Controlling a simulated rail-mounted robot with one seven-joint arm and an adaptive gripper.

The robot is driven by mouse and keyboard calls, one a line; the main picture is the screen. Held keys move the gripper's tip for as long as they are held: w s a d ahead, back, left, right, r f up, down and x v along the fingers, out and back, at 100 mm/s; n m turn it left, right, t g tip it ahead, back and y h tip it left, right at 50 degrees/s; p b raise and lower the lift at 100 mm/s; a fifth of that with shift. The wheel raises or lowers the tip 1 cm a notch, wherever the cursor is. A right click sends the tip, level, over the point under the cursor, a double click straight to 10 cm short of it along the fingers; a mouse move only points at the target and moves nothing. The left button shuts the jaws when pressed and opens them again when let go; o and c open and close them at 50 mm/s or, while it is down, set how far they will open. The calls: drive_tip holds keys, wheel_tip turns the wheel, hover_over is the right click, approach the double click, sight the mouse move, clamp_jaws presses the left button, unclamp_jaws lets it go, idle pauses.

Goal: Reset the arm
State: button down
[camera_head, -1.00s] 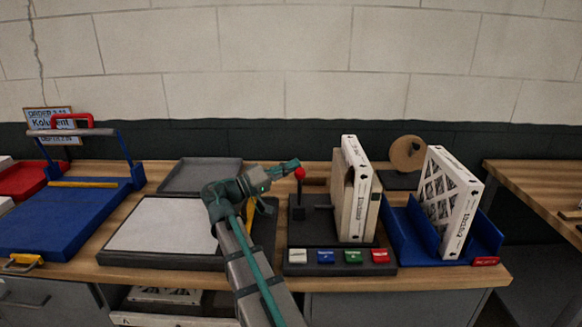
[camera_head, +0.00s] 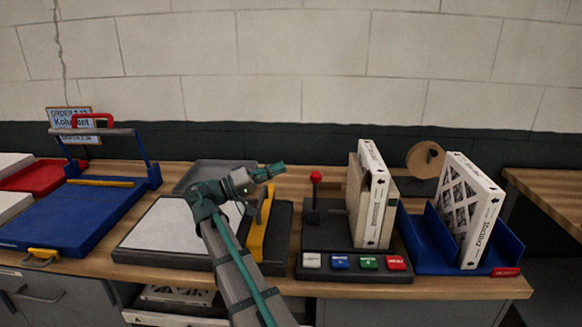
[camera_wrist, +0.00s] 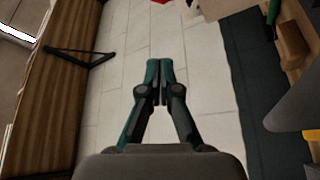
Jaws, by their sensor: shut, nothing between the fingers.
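A button panel (camera_head: 350,274) with a boxed filter (camera_head: 371,195) stands right of my arm. Another filter (camera_head: 470,210) leans in a blue holder (camera_head: 428,250). A white plate (camera_head: 165,238) and a blue press (camera_head: 75,215) lie left. A yellow-handled part (camera_head: 258,235) is close by.

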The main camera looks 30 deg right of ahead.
drive_tip(key=shift+w+a+f, duration=0.15)
drive_tip(key=shift+a+f, duration=0.05)
drive_tip(key=shift+a, duration=0.3)
